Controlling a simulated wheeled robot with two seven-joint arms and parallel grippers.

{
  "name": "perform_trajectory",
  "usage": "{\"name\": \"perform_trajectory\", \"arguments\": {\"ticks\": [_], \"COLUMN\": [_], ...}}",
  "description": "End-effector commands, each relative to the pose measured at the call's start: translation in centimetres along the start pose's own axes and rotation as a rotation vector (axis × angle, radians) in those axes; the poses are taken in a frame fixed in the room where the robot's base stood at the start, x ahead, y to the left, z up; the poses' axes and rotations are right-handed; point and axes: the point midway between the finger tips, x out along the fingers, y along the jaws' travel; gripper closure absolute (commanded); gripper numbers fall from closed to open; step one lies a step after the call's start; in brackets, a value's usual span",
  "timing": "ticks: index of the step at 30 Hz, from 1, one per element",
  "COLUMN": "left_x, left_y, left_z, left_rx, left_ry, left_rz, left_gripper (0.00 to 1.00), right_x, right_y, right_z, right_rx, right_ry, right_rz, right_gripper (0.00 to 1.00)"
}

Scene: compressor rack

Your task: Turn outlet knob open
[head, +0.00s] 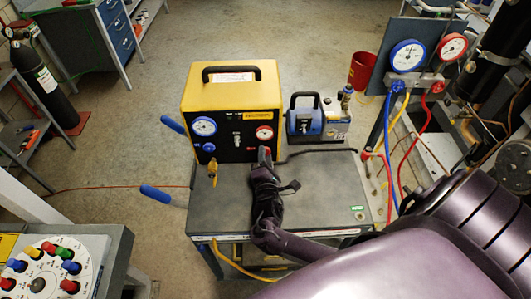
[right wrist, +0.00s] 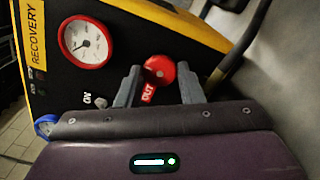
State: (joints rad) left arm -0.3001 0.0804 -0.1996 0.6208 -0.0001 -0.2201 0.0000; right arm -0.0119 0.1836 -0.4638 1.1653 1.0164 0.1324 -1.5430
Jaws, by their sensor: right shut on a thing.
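The yellow recovery machine (head: 231,82) stands on the dark cart top, its black front panel toward me. Its red outlet knob, marked OUT, shows in the right wrist view (right wrist: 158,70), below and to the right of the red-rimmed gauge (right wrist: 86,43). My right gripper (head: 264,156) reaches the lower right of the panel. In the right wrist view its two grey fingers (right wrist: 159,72) stand on either side of the red knob and are shut on it. The fingers and wrist hide most of the knob in the head view. My left gripper is not in view.
The cart top (head: 325,190) is clear right of my arm. A blue vacuum pump (head: 305,120) stands behind it. A gauge manifold (head: 415,78) with blue, yellow and red hoses is at the right. A blue-capped knob (head: 208,147) and brass fitting (head: 213,170) sit left on the panel.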

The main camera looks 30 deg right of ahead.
Motion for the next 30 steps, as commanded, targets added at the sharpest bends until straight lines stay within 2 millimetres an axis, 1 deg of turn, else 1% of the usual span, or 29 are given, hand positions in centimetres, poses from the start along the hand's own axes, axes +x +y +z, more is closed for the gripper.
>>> {"name": "perform_trajectory", "arguments": {"ticks": [15,16,20,21,28,30], "left_x": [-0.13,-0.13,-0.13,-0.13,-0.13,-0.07], "left_y": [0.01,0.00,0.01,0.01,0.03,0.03], "left_z": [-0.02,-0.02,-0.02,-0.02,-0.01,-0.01], "left_rx": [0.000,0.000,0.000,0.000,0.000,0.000], "left_ry": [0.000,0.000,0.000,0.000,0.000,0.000], "left_rz": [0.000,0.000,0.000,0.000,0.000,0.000], "left_gripper": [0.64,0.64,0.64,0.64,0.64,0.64], "right_x": [-0.09,-0.09,-0.07,-0.06,-0.05,-0.32], "right_y": [-0.10,-0.10,-0.09,-0.08,-0.05,-0.11], "right_z": [-0.15,-0.15,-0.12,-0.10,-0.05,-0.08], "right_rx": [-0.020,-0.019,-0.019,-0.019,-0.019,-0.019], "right_ry": [0.003,0.004,0.003,0.002,0.001,0.002], "right_rz": [-0.002,-0.002,-0.002,-0.002,-0.001,-0.001], "right_gripper": [0.89,0.64,0.47,0.44,0.44,0.44]}}
